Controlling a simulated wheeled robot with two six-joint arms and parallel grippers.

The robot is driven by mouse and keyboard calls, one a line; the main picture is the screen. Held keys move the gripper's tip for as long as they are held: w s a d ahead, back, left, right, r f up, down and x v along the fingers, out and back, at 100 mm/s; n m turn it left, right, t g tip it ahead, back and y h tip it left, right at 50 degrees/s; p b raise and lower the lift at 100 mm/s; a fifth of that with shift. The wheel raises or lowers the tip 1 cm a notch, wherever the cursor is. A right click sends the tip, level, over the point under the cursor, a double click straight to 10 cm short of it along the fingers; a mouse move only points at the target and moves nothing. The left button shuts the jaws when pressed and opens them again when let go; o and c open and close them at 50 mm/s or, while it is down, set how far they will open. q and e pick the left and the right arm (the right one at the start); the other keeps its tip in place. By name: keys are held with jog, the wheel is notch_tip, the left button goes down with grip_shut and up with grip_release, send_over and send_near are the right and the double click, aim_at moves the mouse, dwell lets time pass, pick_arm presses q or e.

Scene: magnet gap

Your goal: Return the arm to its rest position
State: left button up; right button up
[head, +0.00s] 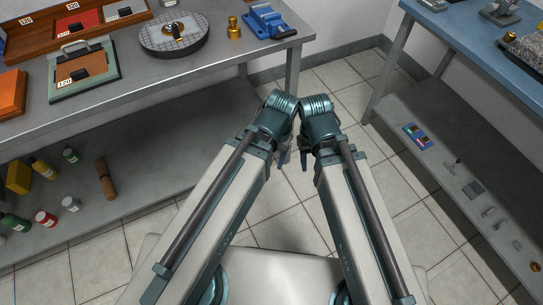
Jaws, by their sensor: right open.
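My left arm and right arm reach up the middle of the head view, side by side, with their ends close together over the tiled floor. My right gripper (304,160) shows only as a small dark part below the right arm's end; it is open and I see nothing in it. My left gripper (282,160) is mostly hidden under the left arm's end, and its jaws cannot be made out. Both grippers are away from the benches.
A grey bench (130,110) at left carries a round plate (174,46), a brass piece (234,30), a blue vise (268,22) and a framed board (84,72). A blue bench (480,50) is at right. Tiled floor (345,85) between them is clear.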

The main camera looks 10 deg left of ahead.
jog(key=shift+r, duration=0.1)
notch_tip(320, 180, up, 18)
jog(key=p, duration=1.8)
jog(key=shift+r+p, duration=0.25)
jog(key=shift+p, duration=0.1)
